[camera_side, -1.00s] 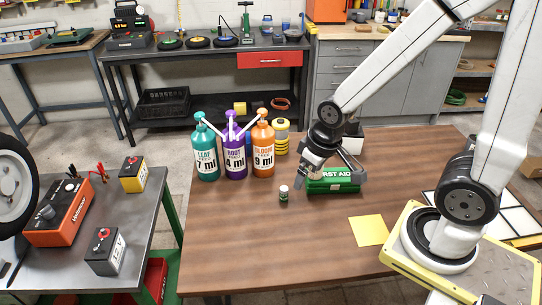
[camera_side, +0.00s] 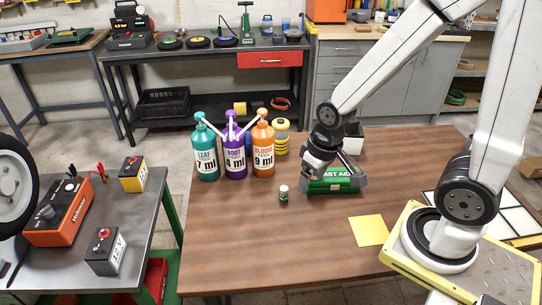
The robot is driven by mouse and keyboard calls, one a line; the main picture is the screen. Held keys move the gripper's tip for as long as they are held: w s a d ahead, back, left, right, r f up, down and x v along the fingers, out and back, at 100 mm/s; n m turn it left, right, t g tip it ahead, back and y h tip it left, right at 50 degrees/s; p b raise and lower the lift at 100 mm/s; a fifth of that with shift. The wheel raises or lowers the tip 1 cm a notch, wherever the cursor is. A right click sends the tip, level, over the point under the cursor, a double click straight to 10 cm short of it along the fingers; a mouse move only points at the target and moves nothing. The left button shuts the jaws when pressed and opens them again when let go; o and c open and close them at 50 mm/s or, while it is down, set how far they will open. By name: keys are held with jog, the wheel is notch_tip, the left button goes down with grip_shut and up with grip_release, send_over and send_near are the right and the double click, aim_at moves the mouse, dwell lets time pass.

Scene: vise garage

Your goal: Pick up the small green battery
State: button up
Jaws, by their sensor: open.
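The small green battery (camera_side: 283,194) stands upright on the brown wooden table, with a light top and a dark green body. It is in front of the orange bottle and left of the green first aid box. My gripper (camera_side: 333,184) is open, low over the front of the first aid box and to the right of the battery, apart from it. The gripper's fingers partly cover the box; whether they touch it I cannot tell.
The green first aid box (camera_side: 340,173) is right of the battery. Teal (camera_side: 206,155), purple (camera_side: 234,157) and orange (camera_side: 262,155) pump bottles stand behind it, with a yellow canister (camera_side: 282,139). A yellow sheet (camera_side: 368,231) lies at right. The table's front left is clear.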

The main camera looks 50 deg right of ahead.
jog(key=s+a+f+m+y, duration=0.1)
jog(key=a+f+m+y, duration=0.6)
jog(key=m+y, duration=0.7)
jog(key=m+t+h, duration=1.2)
jog(key=m, duration=0.7)
send_near(284, 194)
jog(key=shift+r+x, duration=0.25)
jog(key=shift+x, duration=0.95)
jog(key=shift+s+d+f+m+h, duration=0.1)
jog(key=shift+d+f+m+h, duration=0.25)
jog(key=shift+d, duration=0.2)
jog(key=shift+x, duration=1.3)
jog(key=shift+a, duration=0.1)
